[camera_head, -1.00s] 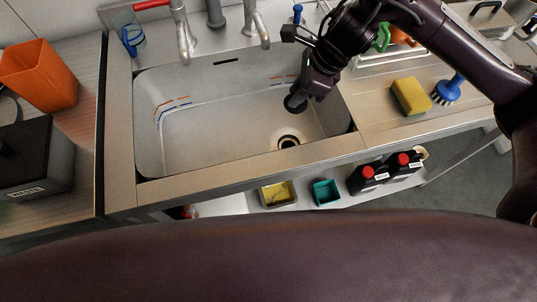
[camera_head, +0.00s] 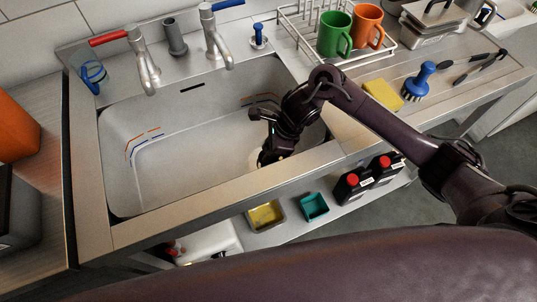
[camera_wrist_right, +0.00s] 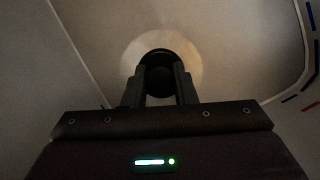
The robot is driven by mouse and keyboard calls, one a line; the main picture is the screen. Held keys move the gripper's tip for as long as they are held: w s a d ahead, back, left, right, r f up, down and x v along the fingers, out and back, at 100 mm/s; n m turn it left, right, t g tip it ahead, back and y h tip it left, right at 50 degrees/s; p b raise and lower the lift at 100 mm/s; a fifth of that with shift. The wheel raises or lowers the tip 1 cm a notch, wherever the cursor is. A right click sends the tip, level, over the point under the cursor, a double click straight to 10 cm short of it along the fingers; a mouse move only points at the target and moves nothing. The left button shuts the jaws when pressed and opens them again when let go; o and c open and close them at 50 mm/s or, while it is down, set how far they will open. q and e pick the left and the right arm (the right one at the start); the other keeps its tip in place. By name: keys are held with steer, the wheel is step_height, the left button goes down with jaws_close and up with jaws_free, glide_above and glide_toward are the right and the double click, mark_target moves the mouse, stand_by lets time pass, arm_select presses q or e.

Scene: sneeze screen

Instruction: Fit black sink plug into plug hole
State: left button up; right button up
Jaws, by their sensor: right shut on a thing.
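My right gripper (camera_head: 266,158) reaches down into the sink basin (camera_head: 180,150), near its right front part. In the right wrist view the gripper (camera_wrist_right: 160,88) is shut on the round black sink plug (camera_wrist_right: 156,55). The plug lies in front of a pale round recess around the plug hole (camera_wrist_right: 190,58), with the recess showing on both sides of it. The hole itself is hidden behind the plug and fingers. I cannot tell whether the plug touches or sits in the hole. My left gripper is not in view.
Two taps (camera_head: 141,60) (camera_head: 217,45) stand behind the basin. A yellow sponge (camera_head: 383,95) and blue brush (camera_head: 420,82) lie on the right drainboard, near a rack with a green mug (camera_head: 335,35) and orange mug (camera_head: 368,25). The basin's left side is clear.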

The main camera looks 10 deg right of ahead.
step_height(320, 180, down, 3)
steer(key=shift+f, duration=0.15)
steer(key=shift+f+b, duration=0.25)
steer(key=shift+b, duration=0.05)
steer(key=o, duration=1)
steer(key=shift+r, duration=0.1)
steer(key=shift+r+p, duration=0.35)
steer(key=shift+p, duration=0.05)
steer(key=v, duration=1.1)
steer(key=shift+s+d+r, duration=0.1)
steer(key=shift+d+r, duration=0.05)
steer(key=shift+r, duration=0.1)
